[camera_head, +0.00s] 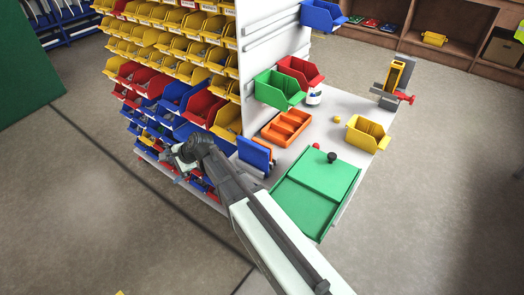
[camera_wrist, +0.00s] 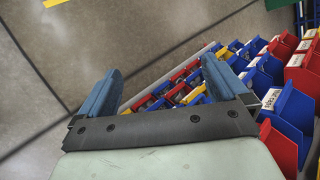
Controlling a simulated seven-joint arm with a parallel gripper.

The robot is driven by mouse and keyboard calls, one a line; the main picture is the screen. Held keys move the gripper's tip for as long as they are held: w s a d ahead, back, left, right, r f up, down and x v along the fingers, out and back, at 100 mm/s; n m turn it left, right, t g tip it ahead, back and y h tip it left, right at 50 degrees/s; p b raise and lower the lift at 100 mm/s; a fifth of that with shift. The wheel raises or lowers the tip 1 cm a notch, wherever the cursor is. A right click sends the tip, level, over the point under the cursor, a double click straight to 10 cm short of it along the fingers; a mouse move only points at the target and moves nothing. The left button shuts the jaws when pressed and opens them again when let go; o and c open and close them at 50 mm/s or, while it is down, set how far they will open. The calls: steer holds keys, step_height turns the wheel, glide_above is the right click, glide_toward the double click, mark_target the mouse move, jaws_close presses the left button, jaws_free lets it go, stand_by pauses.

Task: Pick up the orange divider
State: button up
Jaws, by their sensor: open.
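The orange divider (camera_head: 291,122), a small tray with several compartments, lies on the white worktop (camera_head: 345,112) in the head view. It sits in front of a green bin and left of a yellow bin. My gripper (camera_head: 172,168) is left of the worktop, beside the lower rows of the bin rack and well apart from the divider. In the wrist view my gripper (camera_wrist: 165,88) has its two blue fingers spread, with nothing between them but floor and bins beyond. The divider is not in the wrist view.
A blue bin (camera_head: 254,154) stands close to the divider's near-left side. A green board (camera_head: 315,187), a yellow bin (camera_head: 367,133), a green bin (camera_head: 278,90) and a red bin (camera_head: 300,71) are around it. A rack of bins (camera_head: 165,50) rises at left.

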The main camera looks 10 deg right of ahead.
steer(key=s+d+r+g+h, duration=0.1)
steer(key=d+r+h, duration=0.1)
steer(key=d+r, duration=0.4)
steer(key=s+d+r+n+g+h, duration=0.1)
steer(key=s+d+r, duration=0.1)
steer(key=d+r, duration=0.5)
steer(key=s+d+r+g+h, duration=0.1)
steer(key=d+r+h, duration=0.1)
steer(key=d+r, duration=0.5)
steer(key=shift+s+d+h, duration=0.15)
steer(key=shift+d, duration=1.25)
steer(key=shift+s+d+h, duration=0.15)
steer(key=shift+d, duration=1.2)
step_height(320, 180, up, 4)
steer(key=h, duration=0.2)
glide_above(262, 142)
steer(key=n, duration=0.1)
steer(key=shift+f, duration=6.9)
steer(key=shift+c, duration=0.3)
steer(key=c, duration=0.7)
